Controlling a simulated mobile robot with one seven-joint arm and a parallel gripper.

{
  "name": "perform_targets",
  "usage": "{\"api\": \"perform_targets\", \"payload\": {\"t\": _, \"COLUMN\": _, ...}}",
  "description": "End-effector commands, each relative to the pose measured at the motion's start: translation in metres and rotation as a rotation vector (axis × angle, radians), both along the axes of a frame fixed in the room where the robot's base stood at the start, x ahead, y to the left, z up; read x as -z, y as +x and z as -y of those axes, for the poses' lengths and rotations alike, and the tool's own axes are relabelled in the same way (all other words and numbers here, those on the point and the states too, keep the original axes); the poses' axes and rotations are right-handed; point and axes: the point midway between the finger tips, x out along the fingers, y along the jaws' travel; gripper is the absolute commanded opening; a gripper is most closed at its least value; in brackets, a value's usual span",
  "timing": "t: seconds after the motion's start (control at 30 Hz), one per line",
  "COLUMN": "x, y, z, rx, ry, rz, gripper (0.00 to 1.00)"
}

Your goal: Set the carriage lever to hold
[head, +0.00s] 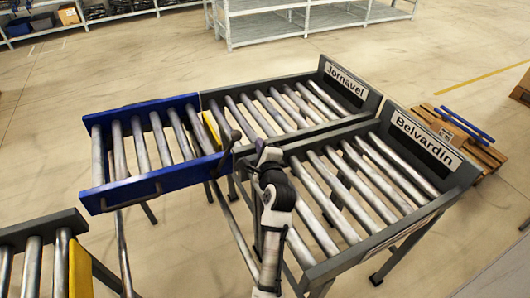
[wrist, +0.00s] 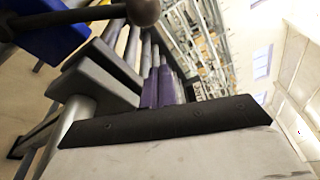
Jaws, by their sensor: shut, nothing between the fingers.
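The blue roller carriage (head: 150,187) stands left of centre in the head view, its right end against the Jornavel lane. A dark lever with a round knob (head: 235,136) rises from the carriage's near right corner, tilted up and slightly right. In the wrist view the lever's brown knob (wrist: 143,12) and dark rod show at the top left, beside the blue carriage side (wrist: 52,40). My gripper (head: 266,153) is shut and empty, just right of the knob and apparently apart from it. Its fingertips are small and hard to see. No lever position marking is readable.
The Jornavel lane (head: 345,79) and the Belvardin lane (head: 425,137) lie right of the carriage; my arm reaches over the Belvardin lane's near left corner. A yellow bar (head: 211,131) crosses the carriage's right end. Another roller conveyor (head: 40,232) stands lower left. A pallet (head: 470,140) lies right.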

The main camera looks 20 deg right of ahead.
Motion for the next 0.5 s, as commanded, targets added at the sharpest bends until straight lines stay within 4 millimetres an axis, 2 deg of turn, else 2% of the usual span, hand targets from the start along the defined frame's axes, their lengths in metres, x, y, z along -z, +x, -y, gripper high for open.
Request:
{"api": "perform_targets", "payload": {"t": 0.03, "x": -0.009, "y": 0.003, "z": -0.011, "rx": -0.005, "ry": 0.001, "rz": 0.000, "gripper": 0.00}}
{"api": "perform_targets", "payload": {"t": 0.2, "x": -0.012, "y": 0.011, "z": -0.027, "rx": -0.003, "ry": 0.001, "rz": 0.000, "gripper": 0.00}}
{"api": "perform_targets", "payload": {"t": 0.5, "x": -0.012, "y": 0.013, "z": -0.033, "rx": -0.003, "ry": 0.001, "rz": 0.001, "gripper": 0.00}}
